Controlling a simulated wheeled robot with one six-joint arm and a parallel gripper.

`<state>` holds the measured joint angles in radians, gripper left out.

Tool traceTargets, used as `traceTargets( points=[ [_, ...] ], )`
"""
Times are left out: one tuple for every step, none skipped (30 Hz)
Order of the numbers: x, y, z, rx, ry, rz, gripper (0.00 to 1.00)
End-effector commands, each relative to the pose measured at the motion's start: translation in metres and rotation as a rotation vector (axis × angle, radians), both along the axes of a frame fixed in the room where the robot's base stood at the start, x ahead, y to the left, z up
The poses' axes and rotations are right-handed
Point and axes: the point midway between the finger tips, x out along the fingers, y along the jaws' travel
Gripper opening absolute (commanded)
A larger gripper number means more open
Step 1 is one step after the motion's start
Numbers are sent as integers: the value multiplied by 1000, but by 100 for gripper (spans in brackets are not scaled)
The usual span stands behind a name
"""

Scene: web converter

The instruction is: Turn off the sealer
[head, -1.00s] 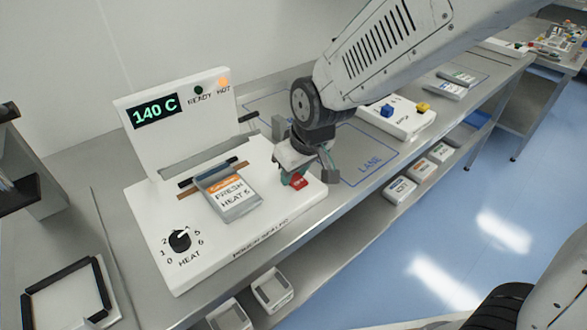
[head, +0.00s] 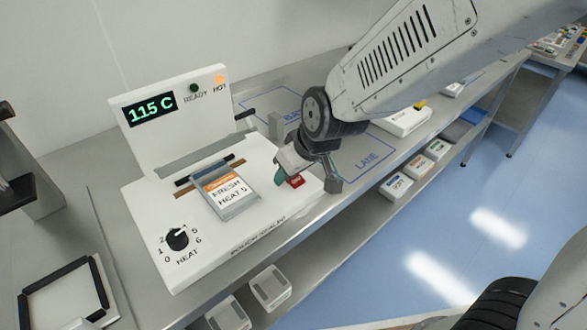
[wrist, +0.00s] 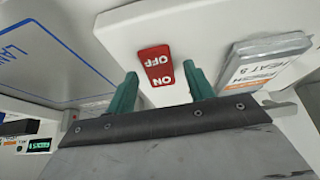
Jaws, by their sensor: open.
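The white pouch sealer (head: 150,222) stands on the steel bench, with a display (head: 151,109) reading 115 C. Its HOT lamp (head: 218,80) glows orange and its READY lamp (head: 193,88) is dark. The red switch (head: 296,181) is at its front right corner. In the wrist view the switch (wrist: 157,65) shows ON and OFF lettering upside down, OFF farther from me. My gripper (wrist: 161,70) is open and empty, its teal fingers either side of the switch's near end. I cannot tell whether they touch it. In the head view my gripper (head: 283,178) is beside the switch.
A pouch (head: 227,195) labelled FRESH lies on the sealer, close to my gripper. A black HEAT knob (head: 178,238) is at the sealer's front left. A black-edged tray (head: 66,292) is at lower left. The blue-outlined LANE area (head: 366,163) right of the sealer looks clear.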

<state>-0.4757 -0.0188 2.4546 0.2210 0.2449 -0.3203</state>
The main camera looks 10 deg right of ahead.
Motion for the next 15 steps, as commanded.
traceTargets(
  points=[
    [-1, -1, 3, 1, -2, 0, 53],
    [-2, -1, 6, 1, -1, -1, 53],
    [-3, -2, 10, 2, -2, -1, 53],
    [-5, -3, 14, 3, -3, -1, 53],
    [-6, -4, 17, 3, -4, 0, 53],
    [-9, -6, 23, 2, -5, 0, 53],
    [-10, -7, 27, 2, -5, 0, 53],
    [-12, -8, 32, 3, -4, -1, 53],
    [-15, -10, 38, 3, -5, 0, 53],
    [-17, -11, 42, 2, -4, 1, 53],
    [-18, -12, 46, 2, -5, 0, 53],
    [-21, -14, 51, 1, -4, 0, 53],
    [-22, -15, 54, 2, -5, 0, 53],
    [-23, -16, 57, 3, -4, 0, 53],
    [-25, -17, 61, 2, -2, -1, 53]
  ],
)
